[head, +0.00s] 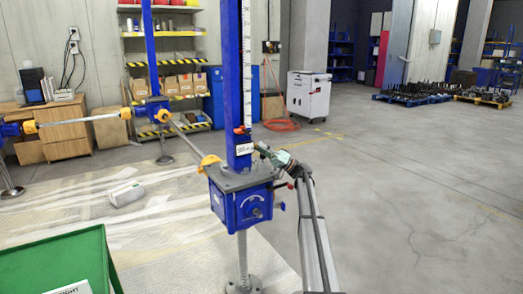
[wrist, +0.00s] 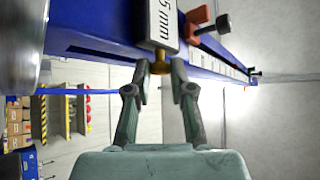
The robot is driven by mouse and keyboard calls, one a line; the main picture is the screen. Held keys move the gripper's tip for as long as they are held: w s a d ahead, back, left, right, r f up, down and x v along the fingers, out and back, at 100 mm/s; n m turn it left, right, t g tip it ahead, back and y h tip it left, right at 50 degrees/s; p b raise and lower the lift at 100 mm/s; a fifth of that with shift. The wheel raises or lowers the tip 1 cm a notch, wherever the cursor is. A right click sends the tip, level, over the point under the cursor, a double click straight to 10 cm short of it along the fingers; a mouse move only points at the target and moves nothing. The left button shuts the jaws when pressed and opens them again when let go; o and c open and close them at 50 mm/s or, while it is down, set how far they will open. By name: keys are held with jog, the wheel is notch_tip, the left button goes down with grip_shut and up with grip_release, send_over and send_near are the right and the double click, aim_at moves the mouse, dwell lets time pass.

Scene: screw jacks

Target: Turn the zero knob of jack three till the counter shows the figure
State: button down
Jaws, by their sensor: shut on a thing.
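The near blue screw jack (head: 243,203) stands on a steel screw with a round foot; no number on it is readable. A blue upright with a white scale (head: 246,70) rises from it. The white counter (head: 243,149) sits low on the upright; in the wrist view the counter (wrist: 163,22) is turned sideways, and only "5 mm" is clear. A small brass zero knob (wrist: 160,67) sticks out of the counter's end. My gripper (head: 262,148) reaches in from the right. In the wrist view my gripper (wrist: 160,78) has its fingers shut on either side of the knob.
An orange clamp with a dark thumbscrew (wrist: 222,24) sits close beside the counter. Yellow couplings and a shaft (head: 190,140) link the near jack to another jack behind. A green bin (head: 60,262) is at the lower left.

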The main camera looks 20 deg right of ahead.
jog(key=c, duration=1)
grip_release()
jog(key=shift+c, duration=0.2)
jog(key=v, duration=1.2)
